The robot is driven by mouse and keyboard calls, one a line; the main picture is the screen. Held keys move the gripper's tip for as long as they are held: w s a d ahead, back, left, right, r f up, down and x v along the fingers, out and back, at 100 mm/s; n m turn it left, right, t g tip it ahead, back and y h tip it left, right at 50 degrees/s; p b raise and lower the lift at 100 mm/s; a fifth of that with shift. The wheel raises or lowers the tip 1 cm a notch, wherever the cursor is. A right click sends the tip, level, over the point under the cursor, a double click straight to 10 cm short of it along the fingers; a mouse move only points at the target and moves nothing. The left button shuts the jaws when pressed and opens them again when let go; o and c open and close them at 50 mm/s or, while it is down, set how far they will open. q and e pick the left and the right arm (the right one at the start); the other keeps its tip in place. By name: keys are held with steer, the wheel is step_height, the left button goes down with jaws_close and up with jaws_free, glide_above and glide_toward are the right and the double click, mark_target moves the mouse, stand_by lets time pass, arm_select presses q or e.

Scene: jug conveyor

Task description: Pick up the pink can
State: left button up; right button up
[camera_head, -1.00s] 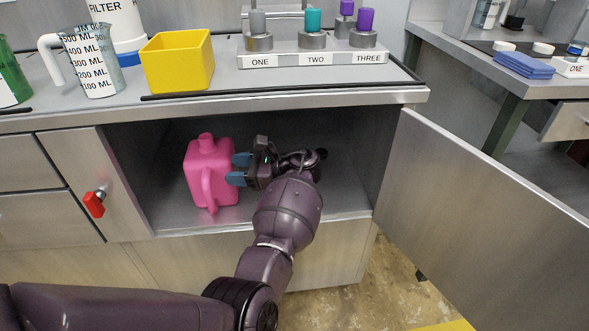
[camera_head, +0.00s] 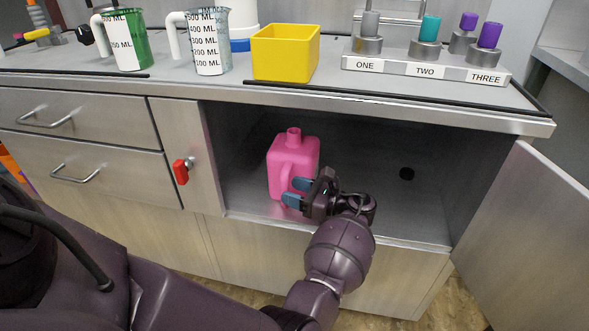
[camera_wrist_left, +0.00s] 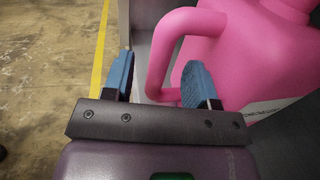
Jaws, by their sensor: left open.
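The pink can (camera_head: 293,160) is a jug with a short neck and a side handle, standing upright on the floor of the open cabinet. It also shows in the wrist view (camera_wrist_left: 262,55), with its handle (camera_wrist_left: 160,60) facing my gripper. My left gripper (camera_head: 297,192) is open in front of the can's lower right side. In the wrist view, the blue fingers of the left gripper (camera_wrist_left: 157,82) lie on either side of the handle, the right finger by the handle's opening. Whether a finger touches the handle cannot be told. My right gripper is not in view.
The cabinet door (camera_head: 535,225) stands open at the right. A side panel with a red knob (camera_head: 181,172) is left of the opening. The counter above holds a yellow box (camera_head: 284,55), beakers and a labelled rack (camera_head: 425,69). The cabinet's right half is empty.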

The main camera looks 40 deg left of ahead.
arm_select(q)
steer(key=x, duration=0.1)
steer(key=b+x, duration=0.1)
steer(key=x, duration=0.1)
steer(key=shift+s+a+f, duration=0.2)
steer(key=shift+a+f, duration=0.1)
steer(key=shift+f, duration=0.1)
steer(key=shift+s+a+r, duration=0.15)
steer(key=shift+a+r, duration=0.05)
steer(key=shift+a, duration=0.35)
steer(key=shift+c, duration=0.2)
jaws_close()
